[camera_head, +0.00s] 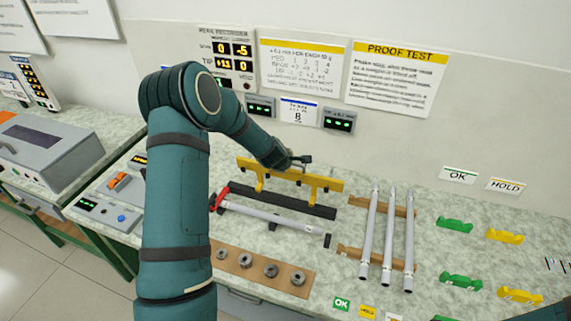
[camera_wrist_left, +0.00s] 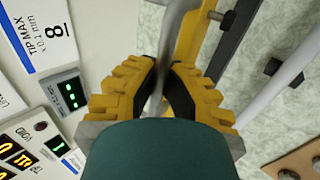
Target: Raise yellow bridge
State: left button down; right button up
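The yellow bridge (camera_head: 285,174) is a long yellow bar with short legs, standing at or just over a black rail (camera_head: 285,201) on the bench. A grey handle sits at its top. My left gripper (camera_head: 288,160) reaches the middle of the bridge from the left and above. In the left wrist view my left gripper (camera_wrist_left: 162,85) has its fingers closed around the grey handle (camera_wrist_left: 176,20), with part of the yellow bridge (camera_wrist_left: 192,35) just beyond. I cannot tell whether the legs touch the rail. My right gripper is not in view.
A grey rod (camera_head: 270,218) with a red part at its left end lies in front of the bridge. Several rods (camera_head: 388,240) lie on wooden rests to the right. A wooden block (camera_head: 262,268) with round pieces is nearer. Green (camera_head: 455,225) and yellow (camera_head: 505,236) holders stand right.

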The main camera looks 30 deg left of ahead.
pick_arm(q)
jog(key=shift+w+a+r, duration=0.1)
jog(key=shift+w+r, duration=0.05)
jog(key=shift+r, duration=0.15)
jog(key=c, duration=1)
grip_release()
jog(key=shift+f, duration=0.1)
jog(key=v, duration=1.2)
jog(key=shift+s, duration=0.2)
jog(key=shift+f, duration=0.1)
